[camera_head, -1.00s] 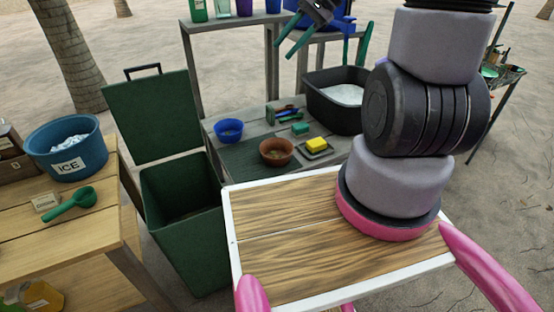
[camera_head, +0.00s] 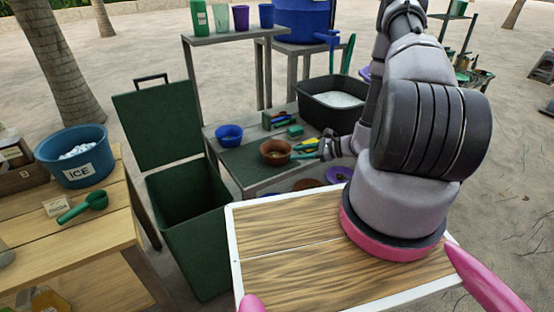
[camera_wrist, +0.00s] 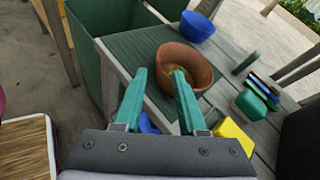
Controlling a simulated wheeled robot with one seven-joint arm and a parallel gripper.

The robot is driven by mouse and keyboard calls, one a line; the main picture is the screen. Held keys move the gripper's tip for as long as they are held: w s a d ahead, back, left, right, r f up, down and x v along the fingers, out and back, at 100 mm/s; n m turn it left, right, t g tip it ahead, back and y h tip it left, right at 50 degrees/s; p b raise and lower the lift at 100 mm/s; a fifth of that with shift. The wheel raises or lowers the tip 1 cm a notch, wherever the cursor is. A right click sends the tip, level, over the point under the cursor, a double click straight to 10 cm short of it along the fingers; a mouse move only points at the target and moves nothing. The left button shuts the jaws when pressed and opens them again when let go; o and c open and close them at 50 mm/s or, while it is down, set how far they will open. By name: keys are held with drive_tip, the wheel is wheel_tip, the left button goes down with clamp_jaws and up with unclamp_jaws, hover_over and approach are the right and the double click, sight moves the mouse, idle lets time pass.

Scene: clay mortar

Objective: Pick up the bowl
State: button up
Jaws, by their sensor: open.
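A brown clay bowl (camera_head: 275,152) stands upright on a dark green ribbed mat on the grey counter. It shows ahead of the fingers in the wrist view (camera_wrist: 199,58), with some contents inside that I cannot make out. My gripper (camera_head: 295,152) is open and empty just right of the bowl. In the wrist view its green fingers (camera_wrist: 160,75) are spread, and the right fingertip overlaps the bowl's near side; I cannot tell whether they touch. A blue bowl (camera_head: 229,134) stands behind the brown one and also shows in the wrist view (camera_wrist: 196,27).
A yellow sponge (camera_wrist: 233,136), a green block (camera_wrist: 250,105) and several brushes stand close to the bowl. A black tub (camera_head: 336,98) stands at the back right. An open green bin (camera_head: 188,222) is left of the counter. Purple and brown dishes (camera_head: 338,174) sit lower down.

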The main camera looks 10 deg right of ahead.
drive_tip(key=x, duration=1.1)
drive_tip(key=shift+s+d+f, duration=0.15)
drive_tip(key=shift+f, duration=0.1)
clamp_jaws()
idle(1.1)
